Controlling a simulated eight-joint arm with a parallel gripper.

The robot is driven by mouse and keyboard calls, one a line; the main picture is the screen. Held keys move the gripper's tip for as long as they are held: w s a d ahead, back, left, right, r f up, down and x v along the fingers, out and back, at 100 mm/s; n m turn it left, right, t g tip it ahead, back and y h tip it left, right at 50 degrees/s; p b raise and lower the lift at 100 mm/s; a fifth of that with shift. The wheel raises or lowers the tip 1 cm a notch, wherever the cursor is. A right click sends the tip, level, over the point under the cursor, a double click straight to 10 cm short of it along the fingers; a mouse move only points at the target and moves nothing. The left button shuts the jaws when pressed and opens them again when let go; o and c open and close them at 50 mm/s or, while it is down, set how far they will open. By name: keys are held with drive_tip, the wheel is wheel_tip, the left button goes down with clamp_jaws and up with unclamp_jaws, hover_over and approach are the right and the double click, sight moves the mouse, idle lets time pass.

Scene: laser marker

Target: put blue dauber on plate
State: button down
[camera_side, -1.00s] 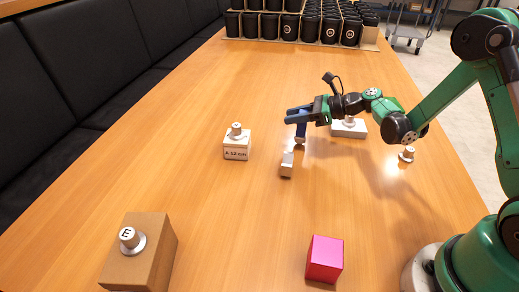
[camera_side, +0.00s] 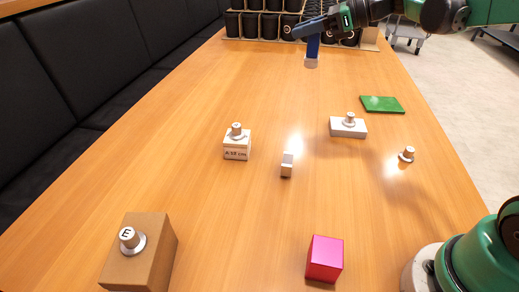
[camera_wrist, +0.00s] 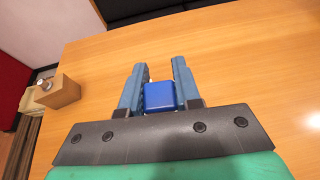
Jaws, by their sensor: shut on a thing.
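My gripper (camera_side: 304,30) is shut on the blue dauber (camera_side: 313,46), high above the far part of the table. The dauber hangs upright below the fingers, and its lower end is pale. In the wrist view the dauber's blue top (camera_wrist: 160,96) sits between the two grey-blue fingers of my gripper (camera_wrist: 160,72). A flat green rectangular plate (camera_side: 382,104) lies on the table at the right, lower than the gripper and clear of it. Its top is bare.
A white box with a knob (camera_side: 347,129) stands in front of the plate. A small knob (camera_side: 407,155), a silver block (camera_side: 287,165), a labelled white box (camera_side: 237,150), a pink cube (camera_side: 325,260) and a cardboard box (camera_side: 150,262) are spread about. Black containers (camera_side: 270,25) line the back.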

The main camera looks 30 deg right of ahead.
drive_tip(key=w+d+m+t+h, duration=0.2)
drive_tip(key=w+d+m+h, duration=0.15)
drive_tip(key=d, duration=0.65)
drive_tip(key=m+h, duration=0.9)
drive_tip(key=h, duration=0.2)
hover_over(379, 100)
wheel_tip(379, 100, down, 18)
drive_tip(key=shift+f, duration=0.25)
drive_tip(key=c, duration=0.6)
unclamp_jaws()
drive_tip(key=shift+f, duration=0.15)
